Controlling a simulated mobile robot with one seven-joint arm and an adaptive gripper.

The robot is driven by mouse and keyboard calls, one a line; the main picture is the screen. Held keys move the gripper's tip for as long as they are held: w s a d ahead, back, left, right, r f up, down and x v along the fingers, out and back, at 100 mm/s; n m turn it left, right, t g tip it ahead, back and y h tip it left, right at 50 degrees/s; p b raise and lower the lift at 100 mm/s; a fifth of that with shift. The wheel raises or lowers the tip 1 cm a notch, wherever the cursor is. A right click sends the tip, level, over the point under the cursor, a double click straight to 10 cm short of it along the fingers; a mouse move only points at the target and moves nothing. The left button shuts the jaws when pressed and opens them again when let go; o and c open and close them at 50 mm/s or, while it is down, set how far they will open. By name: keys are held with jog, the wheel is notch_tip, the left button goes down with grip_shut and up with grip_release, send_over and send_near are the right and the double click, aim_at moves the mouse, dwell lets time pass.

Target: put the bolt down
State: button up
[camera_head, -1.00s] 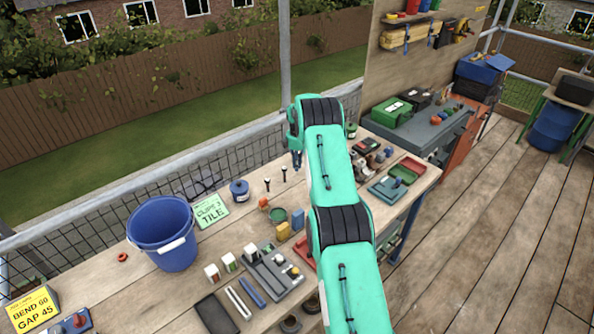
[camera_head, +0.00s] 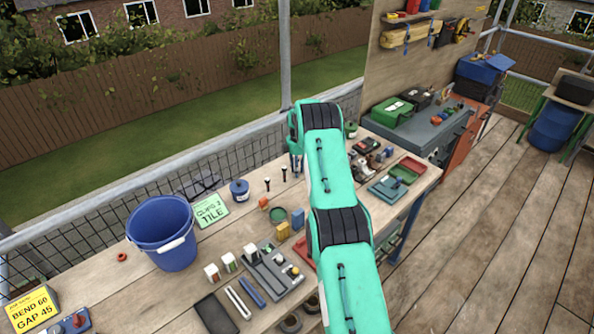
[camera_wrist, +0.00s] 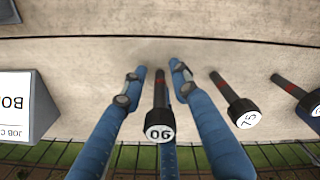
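In the wrist view a dark bolt (camera_wrist: 161,104), its pale head marked 90 upside down, stands upright between my gripper's (camera_wrist: 159,72) two blue fingers. Its lower end appears to meet the bench top. Two similar bolts stand to the right: one marked 75 (camera_wrist: 238,105) and one cut by the frame edge (camera_wrist: 300,97). In the head view my gripper (camera_head: 296,163) is small and partly hidden by my arm; two bolts (camera_head: 267,184) (camera_head: 284,173) stand left of it.
A grey sign block (camera_wrist: 38,108) stands left in the wrist view. In the head view, a blue pot (camera_head: 239,190), a green clip sign (camera_head: 210,211) and a blue bucket (camera_head: 162,233) stand farther left on the wooden bench. Mesh railing (camera_head: 225,160) runs behind it.

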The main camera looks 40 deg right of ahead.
jog(key=shift+r, duration=0.15)
notch_tip(320, 180, up, 12)
jog(key=shift+p, duration=0.5)
dwell(0.4)
dwell(0.3)
